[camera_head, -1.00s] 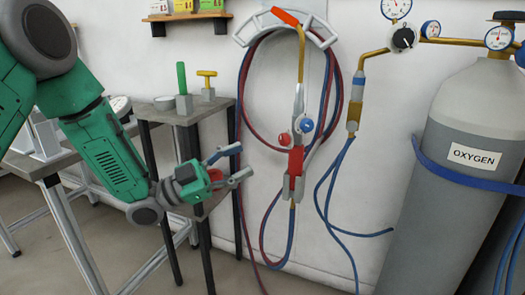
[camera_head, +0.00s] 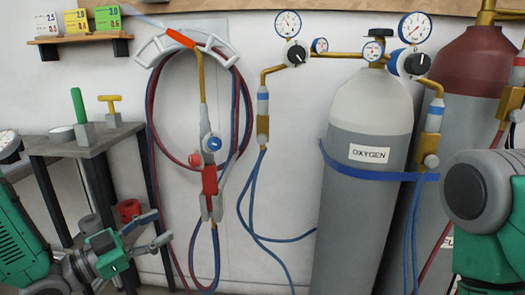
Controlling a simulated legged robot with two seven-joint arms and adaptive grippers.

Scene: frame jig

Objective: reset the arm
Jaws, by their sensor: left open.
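My left gripper (camera_head: 152,233) is at the lower left, its two grey fingers spread apart and pointing right. Nothing is between the fingers. It is in front of the side table's legs, left of the hanging torch (camera_head: 209,170). My green left arm (camera_head: 20,240) comes in from the left edge. Green and grey parts of my right arm (camera_head: 480,200) fill the right edge. The right gripper is out of view.
A grey side table (camera_head: 85,145) holds green-handled and yellow-handled tools. The torch and hoses hang from a wall hook (camera_head: 185,42). A grey oxygen cylinder (camera_head: 365,230) stands at the right, with a red-topped cylinder (camera_head: 475,75) behind. Wall shelf (camera_head: 80,42) is upper left.

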